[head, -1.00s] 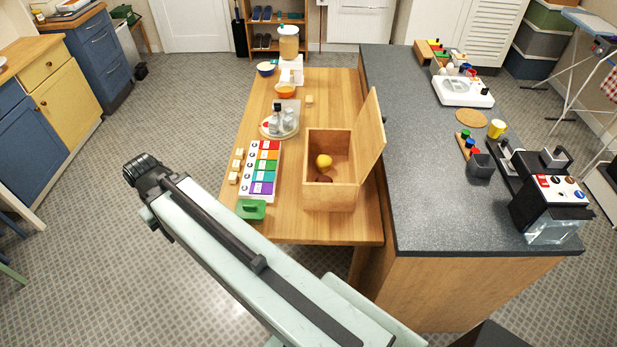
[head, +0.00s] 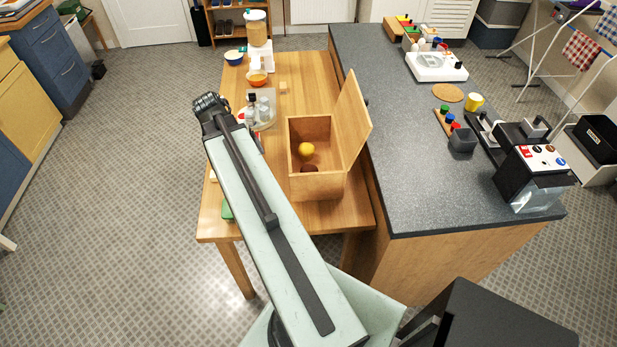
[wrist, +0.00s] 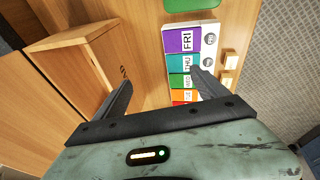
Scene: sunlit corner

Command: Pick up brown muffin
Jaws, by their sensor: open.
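A small dark brown thing (head: 309,168), likely the brown muffin, lies in the open wooden box (head: 318,187) in the head view, partly hidden by the front wall. A yellow round fruit (head: 306,149) lies just behind it. My gripper (head: 209,105) is over the left side of the table, left of the box, and apart from it. In the wrist view my gripper (wrist: 163,82) is open and empty, above the table beside a coloured day organizer (wrist: 183,63). The box (wrist: 88,42) stands at the left there; the muffin is not visible in it.
The box's raised lid (head: 352,122) stands on its right side, near the dark counter (head: 400,150). Bottles on a tray (head: 262,108) stand behind my arm. Small wooden blocks (wrist: 229,61) lie beside the organizer. Bare table lies in front of the box.

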